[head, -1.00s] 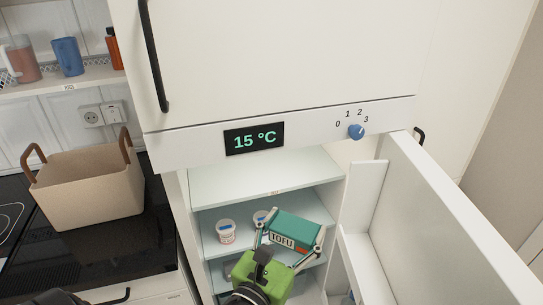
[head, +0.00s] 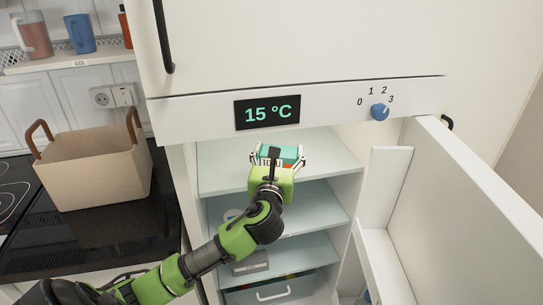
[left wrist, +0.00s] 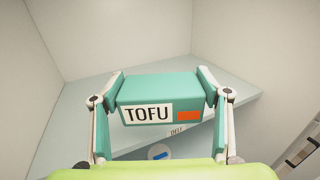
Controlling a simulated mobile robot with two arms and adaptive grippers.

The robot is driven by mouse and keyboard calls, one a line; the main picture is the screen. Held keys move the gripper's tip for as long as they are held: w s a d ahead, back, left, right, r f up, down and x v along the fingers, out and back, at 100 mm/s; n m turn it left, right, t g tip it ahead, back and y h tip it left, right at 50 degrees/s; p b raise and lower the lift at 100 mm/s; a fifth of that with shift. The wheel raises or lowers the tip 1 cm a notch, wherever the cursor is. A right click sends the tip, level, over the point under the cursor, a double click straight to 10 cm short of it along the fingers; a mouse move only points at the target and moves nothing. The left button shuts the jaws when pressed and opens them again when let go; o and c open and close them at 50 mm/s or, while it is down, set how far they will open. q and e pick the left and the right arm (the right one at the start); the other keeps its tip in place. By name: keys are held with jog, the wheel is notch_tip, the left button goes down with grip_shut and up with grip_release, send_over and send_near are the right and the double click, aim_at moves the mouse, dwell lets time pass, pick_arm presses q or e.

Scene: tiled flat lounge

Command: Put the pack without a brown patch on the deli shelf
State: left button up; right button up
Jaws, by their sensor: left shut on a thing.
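My left gripper (head: 274,160) is shut on a teal tofu pack (head: 288,152), one finger at each end. In the left wrist view the pack (left wrist: 160,88) has a white TOFU label with an orange-red patch; no brown patch shows on the visible faces. The gripper holds it at the top shelf (head: 225,177) of the open fridge. In the left wrist view this shelf (left wrist: 80,100) carries a DELI tag on its front edge, and the pack is over or in front of it. I cannot tell whether they touch. My right gripper is not in view.
The bare-looking top shelf has room around the pack. A grey pack (head: 250,264) lies lower, above a drawer (head: 272,292). The open door (head: 440,200) bounds the right; a basket (head: 95,177) stands left.

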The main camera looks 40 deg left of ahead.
pick_arm(q)
jog(key=w+a, duration=0.5)
jog(key=a, duration=0.1)
notch_tip(320, 180, down, 6)
jog(key=shift+w+f+b, duration=0.15)
jog(key=shift+b, duration=0.3)
jog(key=shift+w+a+f, duration=0.15)
jog(key=shift+f, duration=0.15)
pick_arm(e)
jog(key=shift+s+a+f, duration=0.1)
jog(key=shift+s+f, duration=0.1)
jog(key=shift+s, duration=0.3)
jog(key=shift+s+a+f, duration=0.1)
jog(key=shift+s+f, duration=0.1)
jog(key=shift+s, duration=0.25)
pick_arm(q)
jog(key=o, duration=1.3)
jog(key=shift+f, duration=0.2)
jog(key=shift+r, duration=0.15)
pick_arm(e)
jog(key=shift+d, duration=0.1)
